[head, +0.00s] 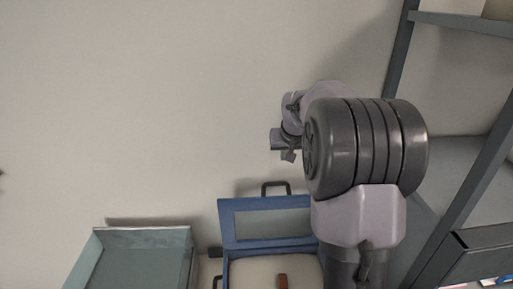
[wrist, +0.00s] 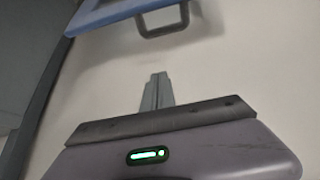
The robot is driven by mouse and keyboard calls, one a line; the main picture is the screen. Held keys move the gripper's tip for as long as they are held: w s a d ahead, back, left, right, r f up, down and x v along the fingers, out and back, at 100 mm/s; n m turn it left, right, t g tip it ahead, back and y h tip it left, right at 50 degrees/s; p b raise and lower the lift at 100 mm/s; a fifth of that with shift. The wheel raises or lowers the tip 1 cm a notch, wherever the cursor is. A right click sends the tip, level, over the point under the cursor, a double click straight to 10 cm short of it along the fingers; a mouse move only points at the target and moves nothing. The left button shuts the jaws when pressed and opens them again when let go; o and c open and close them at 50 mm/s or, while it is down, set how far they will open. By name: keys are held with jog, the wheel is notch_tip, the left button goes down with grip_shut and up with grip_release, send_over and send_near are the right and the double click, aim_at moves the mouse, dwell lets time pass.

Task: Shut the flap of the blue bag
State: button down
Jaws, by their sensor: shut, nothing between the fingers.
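The blue bag (head: 229,273) is at the bottom of the head view, cut off by the picture's lower edge. Its flap (head: 228,222) stands open and raised at the back, a blue frame around a grey panel. A dark handle (head: 276,184) sticks up from the flap's top edge. The wrist view shows a blue edge of the flap (wrist: 105,12) and the handle (wrist: 163,31) at the top. My gripper (head: 289,156) is above the flap, apart from it. In the wrist view my gripper's fingers (wrist: 157,88) are together and empty, pointing towards the handle with a gap.
A teal open bin (head: 145,237) stands left of the bag. A brown item (head: 283,281) lies in the bag's pale interior. A dark-framed shelf unit (head: 481,170) rises at the right. The wall behind is bare, with free room at the upper left. My arm hides part of the bag's right side.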

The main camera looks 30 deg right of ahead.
jog(key=p+x, duration=0.1)
jog(key=x, duration=0.8)
jog(key=shift+f, duration=0.3)
jog(key=shift+s+f, duration=0.1)
jog(key=shift+f, duration=0.25)
jog(key=s, duration=0.1)
jog(key=s+a, duration=0.1)
jog(key=s, duration=0.1)
jog(key=shift+s+a+f+p, duration=0.1)
jog(key=shift+a+f+p, duration=0.15)
jog(key=shift+a+p, duration=0.15)
jog(key=shift+d+f, duration=0.15)
jog(key=shift+b, duration=0.35)
